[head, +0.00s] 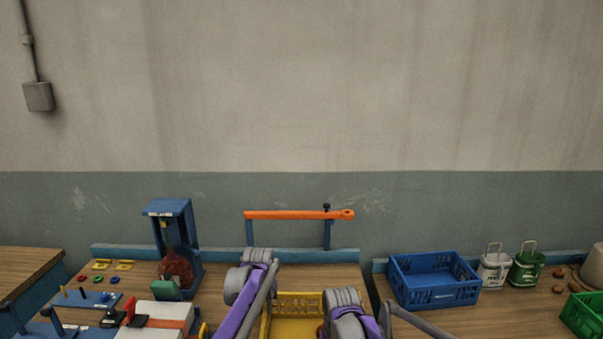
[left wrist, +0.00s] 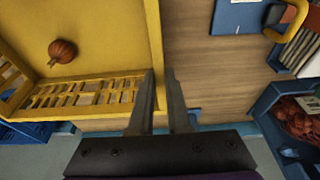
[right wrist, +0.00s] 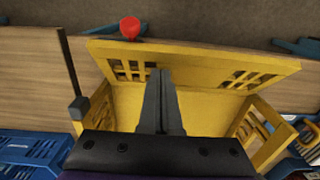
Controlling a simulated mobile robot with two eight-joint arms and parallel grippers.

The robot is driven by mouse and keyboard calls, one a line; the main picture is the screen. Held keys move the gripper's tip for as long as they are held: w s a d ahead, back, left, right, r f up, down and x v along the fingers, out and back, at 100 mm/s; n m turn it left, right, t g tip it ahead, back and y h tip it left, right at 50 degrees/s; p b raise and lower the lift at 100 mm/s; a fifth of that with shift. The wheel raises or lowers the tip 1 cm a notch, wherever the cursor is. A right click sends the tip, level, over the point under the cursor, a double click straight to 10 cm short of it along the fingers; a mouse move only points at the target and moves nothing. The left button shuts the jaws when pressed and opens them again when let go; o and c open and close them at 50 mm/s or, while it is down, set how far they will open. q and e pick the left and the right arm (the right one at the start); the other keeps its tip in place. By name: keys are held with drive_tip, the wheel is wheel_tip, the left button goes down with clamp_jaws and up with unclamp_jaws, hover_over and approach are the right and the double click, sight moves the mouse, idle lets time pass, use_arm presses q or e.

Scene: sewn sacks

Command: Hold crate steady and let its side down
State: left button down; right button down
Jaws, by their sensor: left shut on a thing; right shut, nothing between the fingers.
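The yellow crate (head: 300,300) stands on the table at the front middle, partly hidden by my arms in the head view. In the left wrist view my left gripper (left wrist: 160,85) is shut on the crate's rim near a corner, beside the slotted wall (left wrist: 85,94). A brown onion-like thing (left wrist: 62,50) lies on the crate floor. In the right wrist view my right gripper (right wrist: 160,75) is shut and empty over the crate. The slotted side (right wrist: 205,65) beyond the fingers leans outward; a red knob (right wrist: 130,27) shows at its outer edge. Both fingertips are hidden in the head view.
An orange bar (head: 290,214) on blue posts stands behind the crate. A blue stand (head: 170,209) with a red sack (head: 176,268) is on the left. A blue crate (head: 433,292), a white pail (head: 494,270), a green pail (head: 527,267) and a green crate (head: 582,316) stand on the right table.

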use_arm(q)
drive_tip(key=shift+f, duration=0.1)
use_arm(e)
drive_tip(key=shift+w+r, duration=0.55)
drive_tip(key=shift+r, duration=0.05)
use_arm(q)
drive_tip(key=shift+d, duration=0.15)
use_arm(e)
wheel_tip(320, 180, up, 8)
drive_tip(key=shift+a, duration=0.1)
use_arm(q)
drive_tip(key=c, duration=0.8)
unclamp_jaws()
drive_tip(key=shift+r, duration=0.2)
drive_tip(key=shift+v, duration=3.45)
